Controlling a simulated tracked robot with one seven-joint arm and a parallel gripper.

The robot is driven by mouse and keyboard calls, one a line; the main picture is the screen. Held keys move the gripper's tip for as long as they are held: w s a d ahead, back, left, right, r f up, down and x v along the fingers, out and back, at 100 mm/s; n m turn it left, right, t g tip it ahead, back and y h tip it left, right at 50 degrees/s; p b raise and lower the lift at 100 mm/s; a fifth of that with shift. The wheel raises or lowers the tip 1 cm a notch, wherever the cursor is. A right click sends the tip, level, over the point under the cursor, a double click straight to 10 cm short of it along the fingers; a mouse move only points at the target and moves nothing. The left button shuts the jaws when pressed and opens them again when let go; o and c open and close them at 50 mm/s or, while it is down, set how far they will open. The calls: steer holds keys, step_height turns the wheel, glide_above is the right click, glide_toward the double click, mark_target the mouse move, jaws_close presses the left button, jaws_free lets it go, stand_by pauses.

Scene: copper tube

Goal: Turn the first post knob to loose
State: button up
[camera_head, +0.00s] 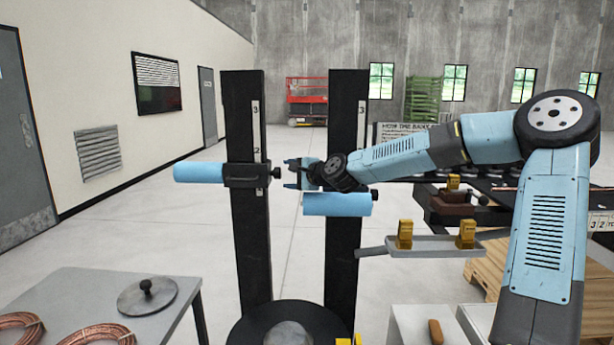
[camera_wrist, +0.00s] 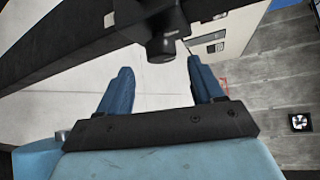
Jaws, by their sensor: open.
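Two black upright posts stand in the head view, the left post (camera_head: 250,235) and the right post (camera_head: 343,250), with number labels. A dark clamp (camera_head: 245,176) on the left post carries a light blue cylinder (camera_head: 200,173). A small black knob (camera_head: 276,172) sticks out from the clamp's right side. My gripper (camera_head: 287,173) is open, just right of this knob, its fingers pointing left at it. In the wrist view a dark knob (camera_wrist: 162,47) shows ahead, between the directions of the two fingertips of my gripper (camera_wrist: 160,64). I cannot tell whether they touch it.
Another light blue cylinder (camera_head: 337,204) lies across the right post, just below my wrist. A grey table (camera_head: 90,290) at lower left holds copper coils (camera_head: 100,335) and a knobbed disc (camera_head: 147,296). A grey tray (camera_head: 435,246) with brass pieces is at right. Floor behind is open.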

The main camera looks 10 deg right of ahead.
steer(key=shift+v, duration=3.85)
steer(key=shift+f, duration=0.1)
